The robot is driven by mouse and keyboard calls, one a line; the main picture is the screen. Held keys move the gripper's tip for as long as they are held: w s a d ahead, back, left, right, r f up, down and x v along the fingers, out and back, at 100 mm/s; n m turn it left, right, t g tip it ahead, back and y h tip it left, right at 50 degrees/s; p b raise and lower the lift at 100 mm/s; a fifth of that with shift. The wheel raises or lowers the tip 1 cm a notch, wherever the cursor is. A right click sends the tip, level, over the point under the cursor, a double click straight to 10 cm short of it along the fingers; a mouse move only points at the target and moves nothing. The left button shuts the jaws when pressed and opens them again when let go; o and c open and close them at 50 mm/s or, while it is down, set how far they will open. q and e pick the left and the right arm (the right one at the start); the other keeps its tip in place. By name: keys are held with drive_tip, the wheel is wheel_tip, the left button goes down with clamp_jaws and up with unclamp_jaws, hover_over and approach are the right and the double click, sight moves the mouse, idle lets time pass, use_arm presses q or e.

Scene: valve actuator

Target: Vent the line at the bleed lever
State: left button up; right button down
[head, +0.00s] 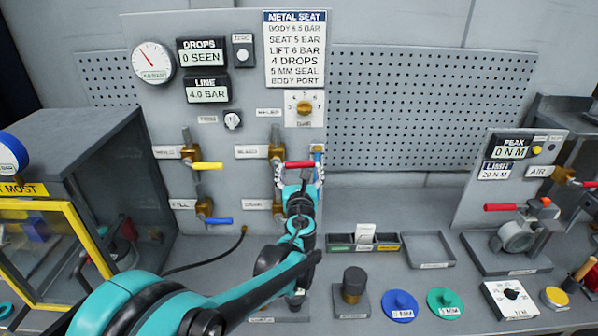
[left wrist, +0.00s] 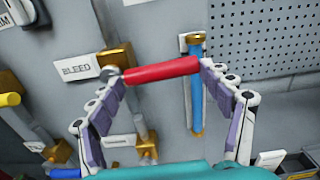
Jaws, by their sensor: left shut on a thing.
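The bleed lever (head: 299,165) is a red handle on a brass valve (head: 277,152) beside the BLEED label (left wrist: 77,68). In the head view it lies about level, pointing right. In the left wrist view the red handle (left wrist: 162,71) spans between the two fingers, one near each end. My left gripper (head: 301,186) is shut on it, reaching up from below; its fingertips show in the left wrist view (left wrist: 160,75). The drops display (head: 201,52) reads 0 SEEN and the line display (head: 207,89) reads 4.0 BAR. My right gripper is not in view.
A yellow lever (head: 208,166) and a blue lever (head: 219,221) sit left of my gripper. A blue upright tube (left wrist: 196,88) stands close to its right. An open-fronted cabinet (head: 75,130) is at left; trays and discs lie on the bench at right.

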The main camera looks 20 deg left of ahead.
use_arm(q)
wheel_tip(320, 180, up, 3)
drive_tip(key=n+p, duration=0.1)
drive_tip(key=n, duration=0.2)
drive_tip(key=shift+w+f+p, duration=0.1)
drive_tip(key=shift+w+p, duration=0.05)
drive_tip(key=shift+p, duration=0.15)
drive_tip(key=n, duration=0.1)
drive_tip(key=a+r+n+p, duration=0.1)
drive_tip(key=n, duration=0.1)
drive_tip(key=r+n, duration=0.1)
drive_tip(key=n, duration=0.1)
drive_tip(key=shift+s+a+r, duration=0.2)
drive_tip(key=shift+a+r, duration=0.05)
drive_tip(key=shift+s+a+r+n+p, duration=0.35)
drive_tip(key=shift+a+n, duration=0.45)
drive_tip(key=shift+n, duration=0.75)
drive_tip(key=shift+s+a+r+n+p, duration=0.1)
drive_tip(key=shift+a+r+n+p, duration=0.3)
drive_tip(key=shift+a+n, duration=0.75)
drive_tip(key=shift+s+a+r+n+p, duration=0.3)
drive_tip(key=shift+a+r+n, duration=0.15)
drive_tip(key=shift+n, duration=1.45)
